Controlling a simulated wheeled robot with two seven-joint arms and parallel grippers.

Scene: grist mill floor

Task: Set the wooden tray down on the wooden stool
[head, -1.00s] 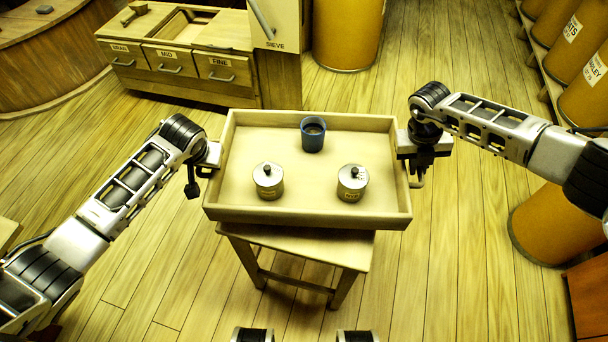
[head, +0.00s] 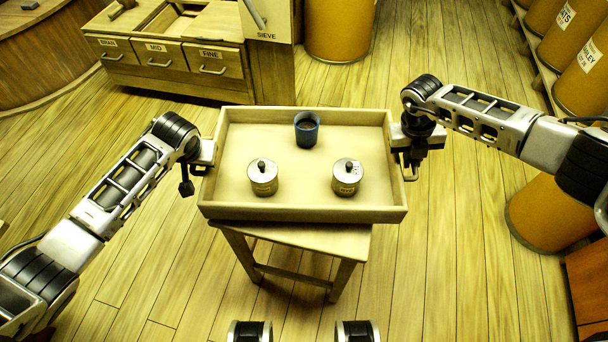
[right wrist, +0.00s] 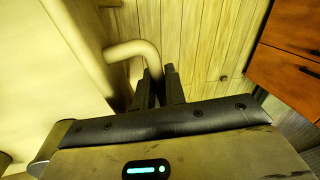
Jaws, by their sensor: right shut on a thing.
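The wooden tray (head: 300,213) is a shallow pale box, roughly level, over the wooden stool (head: 300,236). It covers most of the stool's seat; only the front strip and legs show. I cannot tell whether tray and seat touch. In the tray are a blue cup (head: 306,130) with dark contents and two lidded metal tins, left (head: 263,179) and right (head: 346,179). My right gripper (head: 408,160) is shut on the tray's right handle, a bent bar (right wrist: 132,49) in the right wrist view. My left gripper (head: 203,158) is at the tray's left side; its fingertips are unclear.
A drawer cabinet (head: 170,62) stands behind at left, beside a large tan drum (head: 340,30). More drums (head: 548,212) line the right side, with an orange-brown cabinet (head: 590,285) at lower right. Plank floor is clear around the stool.

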